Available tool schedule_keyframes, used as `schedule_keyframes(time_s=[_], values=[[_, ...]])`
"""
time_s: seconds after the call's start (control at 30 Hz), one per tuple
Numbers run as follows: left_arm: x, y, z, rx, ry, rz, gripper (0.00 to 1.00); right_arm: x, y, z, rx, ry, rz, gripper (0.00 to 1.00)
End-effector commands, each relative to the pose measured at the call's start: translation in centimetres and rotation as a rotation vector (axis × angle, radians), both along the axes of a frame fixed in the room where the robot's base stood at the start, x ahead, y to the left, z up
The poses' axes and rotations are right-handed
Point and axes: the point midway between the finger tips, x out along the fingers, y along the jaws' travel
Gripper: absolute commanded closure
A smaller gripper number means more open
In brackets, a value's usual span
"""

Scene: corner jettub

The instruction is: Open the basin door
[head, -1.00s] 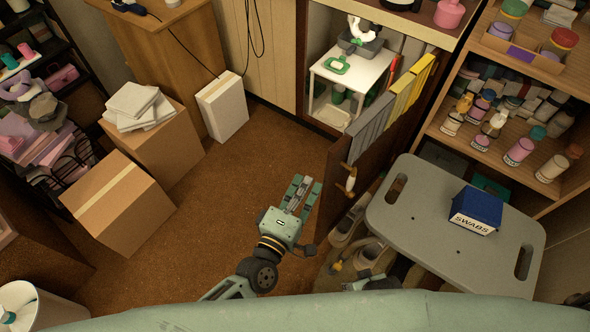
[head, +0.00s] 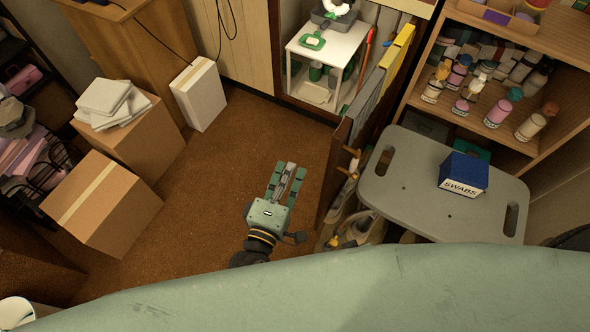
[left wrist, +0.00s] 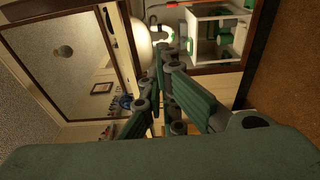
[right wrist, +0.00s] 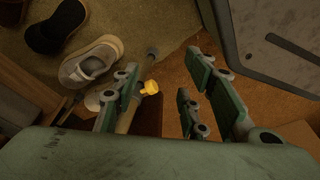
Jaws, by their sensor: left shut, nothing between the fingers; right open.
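The basin door (head: 332,185), a dark brown panel, stands swung out from the basin cabinet, whose inside shows a white shelf (head: 327,40). Grey and yellow cloths (head: 396,50) hang along the door's top. A small handle with a pale, brass-coloured end sticks out near its free edge. My left gripper (head: 287,172) is shut and empty over the brown floor, left of the door and apart from it in the picture. It also shows in the left wrist view. My right gripper (right wrist: 160,95) is open, with a yellow-tipped knob (right wrist: 150,87) behind its fingers; whether they touch is unclear.
A grey step stool (head: 410,205) with a blue swabs box (head: 463,172) stands right of the door. Cardboard boxes (head: 105,205) and a white box (head: 200,95) stand left. A bottle shelf (head: 520,75) is at right. Shoes (right wrist: 92,62) lie near my right gripper. Floor left of the door is clear.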

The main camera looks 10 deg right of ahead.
Motion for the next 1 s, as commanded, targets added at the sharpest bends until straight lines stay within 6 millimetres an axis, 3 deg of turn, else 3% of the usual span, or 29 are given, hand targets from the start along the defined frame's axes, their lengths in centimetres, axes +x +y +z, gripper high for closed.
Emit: schedule_keyframes(time_s=[0.03,0.2,0.4,1.0], values=[[-1.6,0.5,-0.2,0.003,0.009,-0.004,1.0,-0.6,-0.3,-0.3,-0.005,0.011,0.0,0.6],[-4.9,1.9,-0.2,0.002,0.007,-0.003,1.0,-0.9,-0.5,-0.8,-0.007,0.013,0.001,0.6],[-7.1,2.9,-0.1,0.0,0.004,-0.002,1.0,-1.1,-0.6,-1.1,-0.008,0.016,0.001,0.6],[-7.6,3.1,-0.1,0.001,0.003,-0.002,1.0,-1.1,-0.5,-1.1,-0.008,0.016,0.001,0.6]])
